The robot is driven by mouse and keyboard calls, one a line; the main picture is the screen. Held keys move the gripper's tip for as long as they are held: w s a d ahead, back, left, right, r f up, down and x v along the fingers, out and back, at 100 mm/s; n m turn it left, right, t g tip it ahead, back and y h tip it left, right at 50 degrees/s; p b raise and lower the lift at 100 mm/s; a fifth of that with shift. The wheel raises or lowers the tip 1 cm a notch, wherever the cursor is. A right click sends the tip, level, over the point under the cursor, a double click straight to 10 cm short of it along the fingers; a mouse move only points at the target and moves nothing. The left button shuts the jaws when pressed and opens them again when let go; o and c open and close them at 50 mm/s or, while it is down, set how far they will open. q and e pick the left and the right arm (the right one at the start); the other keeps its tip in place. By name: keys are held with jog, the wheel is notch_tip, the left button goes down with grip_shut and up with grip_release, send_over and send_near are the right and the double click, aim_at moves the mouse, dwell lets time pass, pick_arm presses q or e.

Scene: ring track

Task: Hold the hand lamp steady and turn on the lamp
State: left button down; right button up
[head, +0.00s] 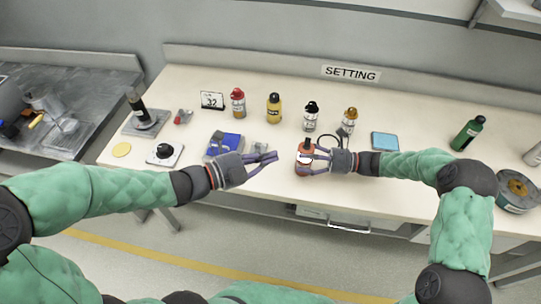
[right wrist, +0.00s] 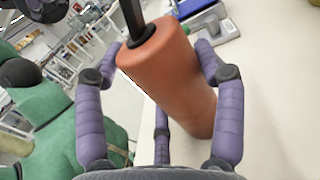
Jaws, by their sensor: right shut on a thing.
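The hand lamp has an orange body (head: 306,147) and stands near the front edge of the table in the head view. In the right wrist view its orange cylindrical body (right wrist: 172,75) fills the middle, with a dark rod rising from its top. My right gripper (head: 303,163) is shut on this body, its purple fingers around it. My left gripper (head: 276,157) is just left of the lamp, fingers pointing towards it, apart from it. Its fingertips look close together, and I cannot tell whether they are shut. No lamp switch is clearly visible.
The table (head: 400,185) holds several bottles behind the lamp, including a yellow one (head: 273,108). A blue box (head: 226,146) lies behind my left gripper. A light blue pad (head: 384,141) lies to the right. A black-knobbed device (head: 165,153) stands left. The table's right-hand front is mostly clear.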

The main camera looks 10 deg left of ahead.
jog(key=o, duration=1.4)
jog(key=shift+d, duration=0.1)
